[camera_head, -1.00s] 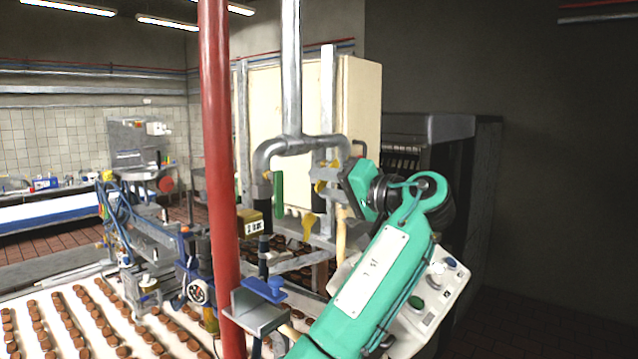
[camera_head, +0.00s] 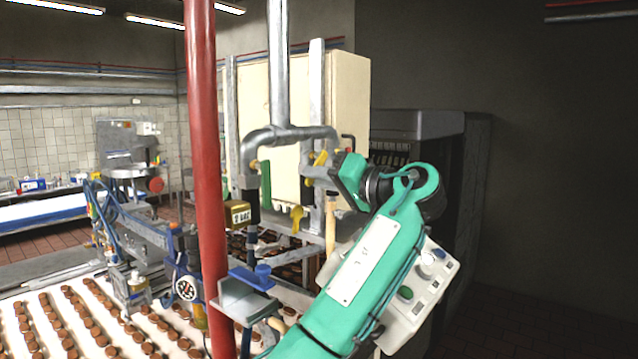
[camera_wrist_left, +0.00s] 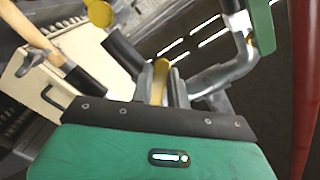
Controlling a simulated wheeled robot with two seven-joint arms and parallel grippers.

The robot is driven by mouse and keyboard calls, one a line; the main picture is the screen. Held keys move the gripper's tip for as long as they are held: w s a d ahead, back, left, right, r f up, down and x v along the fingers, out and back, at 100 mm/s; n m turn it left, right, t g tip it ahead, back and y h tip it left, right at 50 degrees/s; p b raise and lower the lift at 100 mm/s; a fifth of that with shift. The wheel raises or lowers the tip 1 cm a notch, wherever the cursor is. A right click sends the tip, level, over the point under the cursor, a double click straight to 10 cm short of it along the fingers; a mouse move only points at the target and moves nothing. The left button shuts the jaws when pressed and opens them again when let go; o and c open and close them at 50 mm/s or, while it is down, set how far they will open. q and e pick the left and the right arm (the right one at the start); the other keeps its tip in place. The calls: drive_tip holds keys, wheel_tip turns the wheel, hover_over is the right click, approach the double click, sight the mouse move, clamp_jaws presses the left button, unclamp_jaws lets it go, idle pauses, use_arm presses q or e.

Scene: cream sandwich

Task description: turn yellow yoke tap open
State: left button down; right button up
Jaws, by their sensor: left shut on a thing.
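My left gripper (camera_head: 316,170) is at the right-hand lower end of the grey forked pipe (camera_head: 285,135). It is shut on a yellow tap handle (camera_head: 319,158), which I take to be the yellow yoke tap. In the left wrist view the yellow handle (camera_wrist_left: 160,82) stands between the two grey fingers (camera_wrist_left: 160,90), with its lower part hidden behind the gripper body. The fingers cover part of the tap in the head view. My right gripper is not in view.
A green handle (camera_head: 265,183) hangs at the pipe's left branch. A yellow lever (camera_head: 296,215) is below the gripper. A red post (camera_head: 203,160) stands left. A cream cabinet (camera_head: 345,110) is behind. A belt with rows of brown biscuits (camera_head: 85,325) runs lower left.

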use_arm(q)
drive_tip(key=shift+w+d+f+n+b, duration=0.3)
drive_tip(key=shift+w+n+b, duration=0.2)
drive_tip(key=shift+n, duration=1)
drive_tip(key=shift+w+d+f+n+b, duration=0.15)
drive_tip(key=shift+w+d+n+b, duration=0.25)
drive_tip(key=shift+n, duration=1.1)
drive_tip(key=shift+w+d+f+n+b, duration=0.3)
drive_tip(key=shift+w+n+b, duration=0.25)
drive_tip(key=shift+n, duration=0.95)
drive_tip(key=c, duration=1.4)
unclamp_jaws()
drive_tip(key=shift+o, duration=0.2)
drive_tip(key=shift+a, duration=0.1)
